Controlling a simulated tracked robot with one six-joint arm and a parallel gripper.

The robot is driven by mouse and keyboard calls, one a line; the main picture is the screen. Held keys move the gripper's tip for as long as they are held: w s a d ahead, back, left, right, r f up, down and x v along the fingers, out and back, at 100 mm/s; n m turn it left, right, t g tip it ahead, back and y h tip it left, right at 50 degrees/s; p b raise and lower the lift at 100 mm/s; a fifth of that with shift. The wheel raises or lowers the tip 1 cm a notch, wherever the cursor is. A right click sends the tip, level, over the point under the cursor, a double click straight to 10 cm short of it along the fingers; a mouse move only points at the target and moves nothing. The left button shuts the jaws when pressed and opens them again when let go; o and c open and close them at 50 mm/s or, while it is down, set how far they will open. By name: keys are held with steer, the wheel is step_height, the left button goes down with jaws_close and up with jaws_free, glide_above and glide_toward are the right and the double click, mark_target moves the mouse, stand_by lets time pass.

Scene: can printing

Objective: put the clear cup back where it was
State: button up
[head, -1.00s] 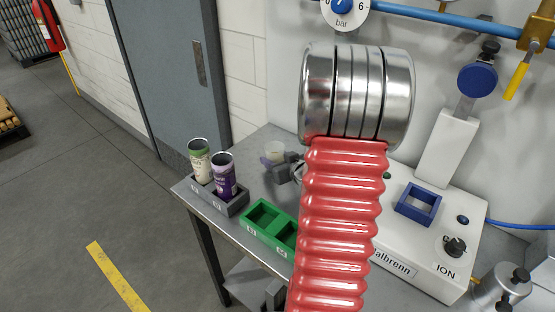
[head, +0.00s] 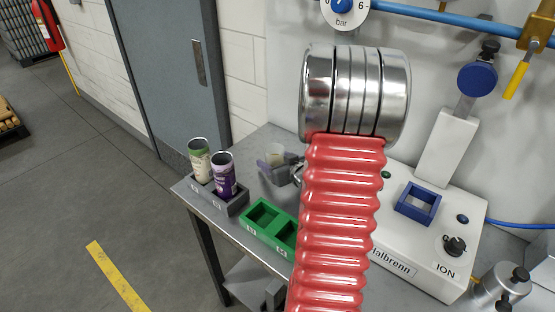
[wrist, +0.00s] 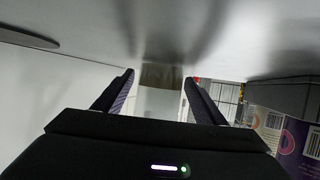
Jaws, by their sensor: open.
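The clear cup (head: 274,152) is small and see-through with something pale yellowish low in it. It stands on the metal table, behind and right of the two cans. My gripper (head: 279,172) is at the cup, its dark jaws partly hiding the cup's lower part. In the wrist view, which looks upside down, the cup (wrist: 159,98) is between the two spread fingers (wrist: 158,88), with gaps visible at its sides. My gripper is open. My red arm sleeve hides part of the table behind it.
A grey holder (head: 232,208) with a green-white can (head: 200,163) and a purple can (head: 223,177) stands left at the table edge. A green two-pocket holder (head: 268,225) is in front. A white ionizer unit (head: 405,250) with a blue square frame (head: 417,203) stands right.

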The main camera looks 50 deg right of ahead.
mark_target(279, 162)
steer(key=shift+s+a+r, duration=0.1)
steer(key=shift+s+r, duration=0.2)
steer(key=shift+s, duration=0.1)
steer(key=shift+v, duration=3.3)
steer(key=shift+a, duration=0.1)
